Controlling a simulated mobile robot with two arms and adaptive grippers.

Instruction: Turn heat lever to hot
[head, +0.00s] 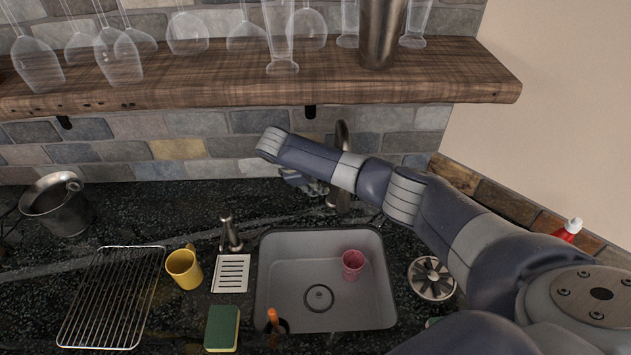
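The metal tap (342,135) stands behind the grey sink (278,245). Its curved top shows above my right arm and its lower part shows just below the arm. I cannot make out the heat lever or its position; my arm covers part of the tap. My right arm reaches in from the right across the tap. My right gripper (303,183) points down below the arm's wrist, just left of the tap and behind the sink. It is mostly hidden by the arm, so I cannot tell whether it touches anything. My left gripper is not in view.
A wooden shelf (440,75) with glasses hangs above the tap. A pink cup (353,264) sits in the sink. A soap dispenser (230,235), yellow mug (183,268), sponge (222,328), wire rack (112,300) and metal bucket (60,207) are to the left.

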